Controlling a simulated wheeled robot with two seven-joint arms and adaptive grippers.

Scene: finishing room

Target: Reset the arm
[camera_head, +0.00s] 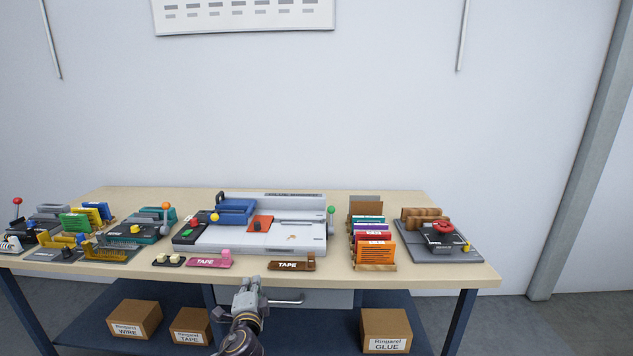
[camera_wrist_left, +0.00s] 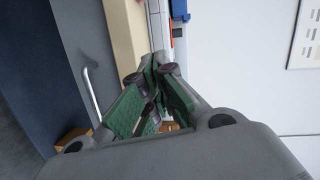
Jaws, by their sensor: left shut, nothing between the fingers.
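My left gripper (camera_head: 250,286) is in front of the workbench's front edge, below the table top, near the drawer handle (camera_head: 287,300). Its fingers are shut with nothing between them. In the left wrist view my left gripper (camera_wrist_left: 158,62) shows green finger pads brought together at the tips. The handle also shows in the left wrist view (camera_wrist_left: 92,88), apart from the fingers. My right gripper is not in view.
The workbench (camera_head: 440,272) holds a grey binding machine (camera_head: 310,242), a rack of colored booklets (camera_head: 374,250), two tape holders, and smaller devices at left and right. Cardboard boxes (camera_head: 386,328) stand on the lower shelf (camera_head: 290,335).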

